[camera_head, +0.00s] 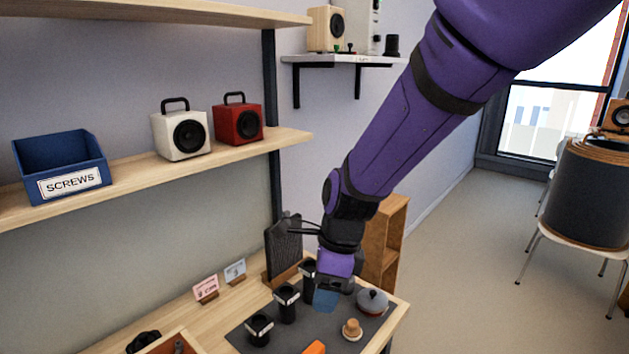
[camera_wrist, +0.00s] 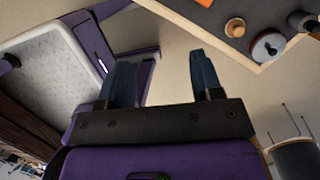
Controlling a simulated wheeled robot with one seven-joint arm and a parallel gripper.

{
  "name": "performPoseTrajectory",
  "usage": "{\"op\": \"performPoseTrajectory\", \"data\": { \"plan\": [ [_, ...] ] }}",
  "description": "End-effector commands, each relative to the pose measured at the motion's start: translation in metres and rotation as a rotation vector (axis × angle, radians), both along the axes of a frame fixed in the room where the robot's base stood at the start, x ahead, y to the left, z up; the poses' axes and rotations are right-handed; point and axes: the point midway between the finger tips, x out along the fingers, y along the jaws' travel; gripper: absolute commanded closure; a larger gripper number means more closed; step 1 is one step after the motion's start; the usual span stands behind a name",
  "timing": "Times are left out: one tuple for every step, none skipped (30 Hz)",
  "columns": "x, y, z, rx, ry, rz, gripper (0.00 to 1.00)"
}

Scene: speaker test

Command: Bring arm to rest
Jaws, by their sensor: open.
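My purple arm (camera_head: 400,130) reaches down from the upper right in the head view. My gripper (camera_head: 326,300) hangs over the dark mat on the workbench, seen from behind. In the wrist view my gripper (camera_wrist: 160,75) has its two dark fingers wide apart with nothing between them. Floor and part of my own purple base show beyond the fingers. The mat (camera_wrist: 206,12) and the bench edge lie at the upper right of the wrist view. The gripper hides part of the mat in the head view.
On the mat (camera_head: 247,343) stand several black cups (camera_head: 287,303), a grey round lidded thing (camera_head: 372,301), a small wooden knob (camera_head: 352,329) and an orange block (camera_head: 314,347). A shelf (camera_head: 285,140) holds a blue SCREWS bin (camera_head: 62,165), a white speaker (camera_head: 181,132) and a red speaker (camera_head: 238,122).

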Motion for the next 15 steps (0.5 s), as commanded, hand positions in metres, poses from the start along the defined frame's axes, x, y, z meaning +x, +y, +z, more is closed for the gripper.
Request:
{"op": "performPoseTrajectory", "data": {
  "plan": [
    [0.002,-0.016,0.016,0.028,-0.023,0.053,0.4],
    [0.002,-0.025,0.024,0.04,-0.038,0.094,0.4],
    [0.002,-0.037,0.034,0.055,-0.061,0.149,0.4],
    [0.002,-0.045,0.042,0.066,-0.08,0.19,0.4],
    [0.001,-0.054,0.049,0.074,-0.098,0.233,0.4],
    [-0.001,-0.066,0.059,0.084,-0.125,0.287,0.4],
    [-0.002,-0.074,0.066,0.09,-0.146,0.329,0.4],
    [-0.004,-0.083,0.073,0.094,-0.169,0.37,0.4],
    [-0.007,-0.095,0.082,0.099,-0.2,0.426,0.4],
    [-0.009,-0.104,0.088,0.099,-0.223,0.467,0.4],
    [-0.012,-0.112,0.095,0.099,-0.246,0.507,0.4],
    [-0.015,-0.124,0.103,0.096,-0.279,0.563,0.4],
    [-0.019,-0.133,0.109,0.091,-0.304,0.605,0.4],
    [-0.022,-0.141,0.115,0.085,-0.328,0.645,0.4],
    [-0.027,-0.152,0.122,0.075,-0.361,0.699,0.4]
  ]
}}
